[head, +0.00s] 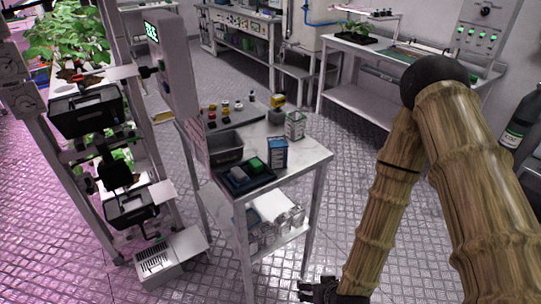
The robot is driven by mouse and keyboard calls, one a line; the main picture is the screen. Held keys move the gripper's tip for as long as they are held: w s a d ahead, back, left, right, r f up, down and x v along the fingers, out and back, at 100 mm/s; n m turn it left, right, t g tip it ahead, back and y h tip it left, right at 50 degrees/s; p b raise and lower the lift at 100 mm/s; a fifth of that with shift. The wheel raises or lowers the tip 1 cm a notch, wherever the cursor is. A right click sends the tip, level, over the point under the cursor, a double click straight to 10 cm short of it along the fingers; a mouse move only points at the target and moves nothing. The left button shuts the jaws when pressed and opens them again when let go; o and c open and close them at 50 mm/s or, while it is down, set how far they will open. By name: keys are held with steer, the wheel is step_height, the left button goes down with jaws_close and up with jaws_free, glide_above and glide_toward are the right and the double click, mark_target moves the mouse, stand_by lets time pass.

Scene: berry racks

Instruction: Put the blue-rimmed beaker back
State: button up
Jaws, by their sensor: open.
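My gripper (318,290) shows at the bottom edge of the head view, low and to the right of the white work table (312,158). It is small and partly cut off by the frame, and I see nothing held in it. I cannot pick out a blue-rimmed beaker for sure. A blue box-like container (277,154) stands on the table near its right edge. A pale container with a greenish top (295,126) stands behind it.
Small colour-topped bottles stand on a dark board (229,117) at the back. A rack with plants (157,181) is at left.

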steer(key=w+a+r+t+y, duration=0.1)
steer(key=w+a+r+t, duration=0.45)
steer(key=w+r, duration=0.6)
steer(key=n+t, duration=0.1)
steer(key=t, duration=0.4)
glide_toward(280, 148)
steer(key=x, duration=0.2)
steer(key=shift+t, duration=0.25)
steer(key=x, duration=0.5)
steer(key=shift+f+p, duration=0.1)
steer(key=shift+p, duration=0.3)
steer(key=shift+p+x, duration=1)
steer(key=shift+x, duration=1.95)
steer(key=shift+a, duration=0.1)
steer(key=c, duration=1.1)
